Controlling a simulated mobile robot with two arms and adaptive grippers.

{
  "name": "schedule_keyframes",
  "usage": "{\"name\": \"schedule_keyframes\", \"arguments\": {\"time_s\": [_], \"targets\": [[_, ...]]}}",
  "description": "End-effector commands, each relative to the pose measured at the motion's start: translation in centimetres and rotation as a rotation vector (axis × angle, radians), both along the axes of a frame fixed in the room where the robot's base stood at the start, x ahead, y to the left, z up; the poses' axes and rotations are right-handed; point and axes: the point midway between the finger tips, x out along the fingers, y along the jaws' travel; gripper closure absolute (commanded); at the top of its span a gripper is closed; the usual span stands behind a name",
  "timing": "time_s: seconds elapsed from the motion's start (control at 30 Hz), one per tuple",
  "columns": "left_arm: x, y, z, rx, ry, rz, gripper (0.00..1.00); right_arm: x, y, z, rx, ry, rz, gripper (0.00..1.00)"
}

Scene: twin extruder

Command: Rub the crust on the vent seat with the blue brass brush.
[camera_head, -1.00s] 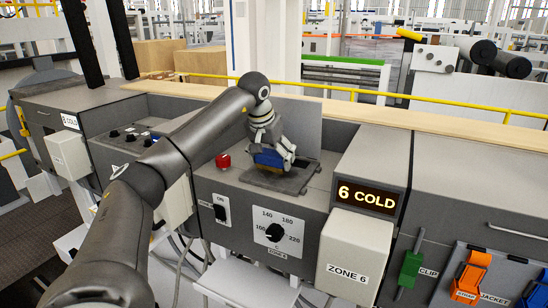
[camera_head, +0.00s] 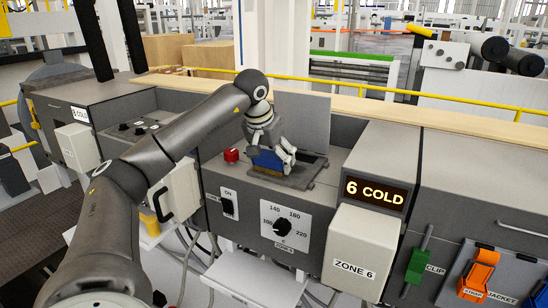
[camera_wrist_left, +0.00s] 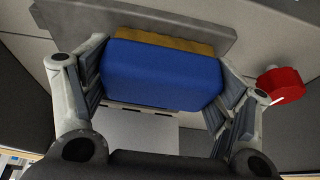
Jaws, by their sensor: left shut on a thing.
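My left gripper (camera_head: 273,157) is shut on the blue brass brush (camera_head: 266,161), over the vent seat (camera_head: 300,183), a dark grey plate on the cabinet top. In the left wrist view, the brush's blue body (camera_wrist_left: 163,75) sits between both fingers, with its brass-coloured bristle strip (camera_wrist_left: 165,43) along the far side. The strip is against or just above a grey slab (camera_wrist_left: 110,22); I cannot tell whether they touch. The crust cannot be made out; the brush and gripper cover part of the seat. My right gripper is not in view.
A red knob (camera_head: 231,155) stands just left of the seat and also shows in the left wrist view (camera_wrist_left: 281,86). An upright grey panel (camera_head: 303,120) rises behind the seat. The zone 6 display box (camera_head: 374,193) stands to the right.

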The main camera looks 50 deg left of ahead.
Motion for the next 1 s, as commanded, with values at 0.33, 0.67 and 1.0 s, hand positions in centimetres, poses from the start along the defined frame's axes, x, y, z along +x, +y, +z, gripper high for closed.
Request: {"name": "schedule_keyframes", "arguments": {"time_s": [0.33, 0.67, 1.0], "targets": [[0.1, 0.0, 1.5, -0.001, -0.004, -0.001, 0.39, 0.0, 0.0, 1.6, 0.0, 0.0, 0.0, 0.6], [0.2, -0.1, 4.6, -0.001, -0.008, -0.002, 0.39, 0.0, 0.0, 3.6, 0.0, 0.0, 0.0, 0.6], [0.1, 0.0, 6.2, -0.001, -0.006, -0.001, 0.39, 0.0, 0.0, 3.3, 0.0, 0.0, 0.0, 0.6]]}}
